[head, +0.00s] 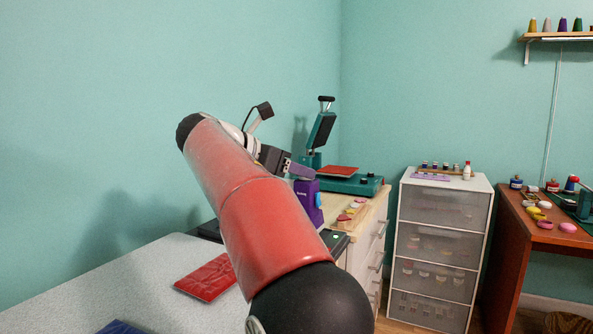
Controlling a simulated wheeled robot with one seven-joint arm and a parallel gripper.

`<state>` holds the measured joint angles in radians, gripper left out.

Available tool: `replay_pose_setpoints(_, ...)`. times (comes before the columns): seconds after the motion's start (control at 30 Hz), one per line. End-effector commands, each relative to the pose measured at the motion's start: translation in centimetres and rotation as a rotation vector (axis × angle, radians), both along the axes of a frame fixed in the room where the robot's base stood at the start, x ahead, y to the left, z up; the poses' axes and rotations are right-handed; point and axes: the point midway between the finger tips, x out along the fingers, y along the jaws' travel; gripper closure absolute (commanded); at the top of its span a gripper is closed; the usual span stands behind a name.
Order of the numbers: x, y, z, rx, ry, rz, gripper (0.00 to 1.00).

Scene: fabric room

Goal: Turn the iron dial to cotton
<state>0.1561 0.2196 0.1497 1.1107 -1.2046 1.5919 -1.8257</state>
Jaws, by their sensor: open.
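A purple appliance (309,203), perhaps the iron or its stand, is upright at the far end of the grey-topped table, partly hidden behind my red arm. A paler violet part (301,172) shows above it. I cannot make out the dial or its marks. My gripper (287,166) is beside the upper part of the purple appliance and points right and down towards it. The gripper is open. Its fingertips are small and partly covered, so I cannot tell whether they touch anything.
A green heat press (345,184) with a raised arm stands on a wooden-topped cabinet behind. A drawer unit (443,240) and a brown desk (520,232) stand to the right.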

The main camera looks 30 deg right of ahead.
Motion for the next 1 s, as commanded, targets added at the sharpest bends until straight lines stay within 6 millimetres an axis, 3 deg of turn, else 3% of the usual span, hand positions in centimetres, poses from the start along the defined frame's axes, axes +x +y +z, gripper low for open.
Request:
replay_pose_setpoints(0.37,0.04,-0.9,-0.38,0.0,-0.001,0.0,0.49)
replay_pose_setpoints(0.73,0.02,-0.89,-0.37,0.0,-0.001,0.0,0.93)
replay_pose_setpoints(1.0,0.58,-0.95,-0.44,0.0,0.0,-0.115,0.94)
